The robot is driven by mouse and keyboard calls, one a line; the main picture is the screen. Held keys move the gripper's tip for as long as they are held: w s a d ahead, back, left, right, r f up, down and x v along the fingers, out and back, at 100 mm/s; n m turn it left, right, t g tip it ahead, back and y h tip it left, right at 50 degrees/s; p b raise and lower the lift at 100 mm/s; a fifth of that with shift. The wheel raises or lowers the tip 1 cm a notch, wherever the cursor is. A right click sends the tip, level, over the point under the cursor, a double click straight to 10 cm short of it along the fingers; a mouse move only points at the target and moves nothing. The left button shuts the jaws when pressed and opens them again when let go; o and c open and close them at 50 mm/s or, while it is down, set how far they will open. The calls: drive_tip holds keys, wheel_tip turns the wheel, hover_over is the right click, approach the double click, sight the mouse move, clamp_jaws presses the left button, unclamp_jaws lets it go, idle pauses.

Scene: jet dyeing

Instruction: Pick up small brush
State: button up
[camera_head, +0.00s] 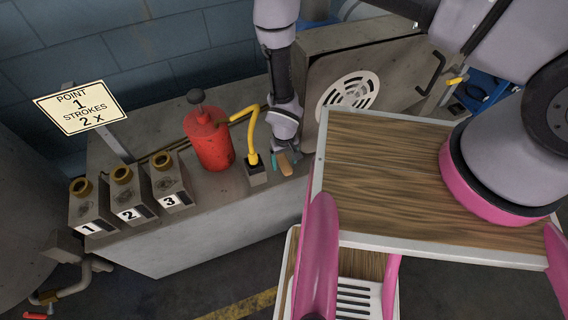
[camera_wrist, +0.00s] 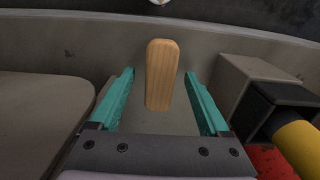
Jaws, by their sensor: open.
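The small brush shows as a wooden handle (camera_wrist: 161,75) in the wrist view, standing out between my two teal fingers. Its bristle end is not visible there. My gripper (camera_wrist: 163,98) is open around the handle, with a gap on each side and no contact that I can see. In the head view my gripper (camera_head: 284,160) points down at the grey bench top, and the tan brush handle (camera_head: 285,165) shows by the fingers. Part of the brush is hidden by my gripper in that view.
A red pump can (camera_head: 208,138) and three numbered blocks (camera_head: 127,198) stand further left. A sign (camera_head: 82,107) reads point 1, strokes 2 x. A grey machine (camera_head: 385,70) stands behind.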

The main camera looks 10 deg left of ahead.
clamp_jaws()
drive_tip(key=shift+r, duration=0.15)
wheel_tip(320, 180, up, 28)
idle(0.6)
drive_tip(key=c, duration=0.8)
unclamp_jaws()
clamp_jaws()
drive_tip(key=shift+a, duration=0.1)
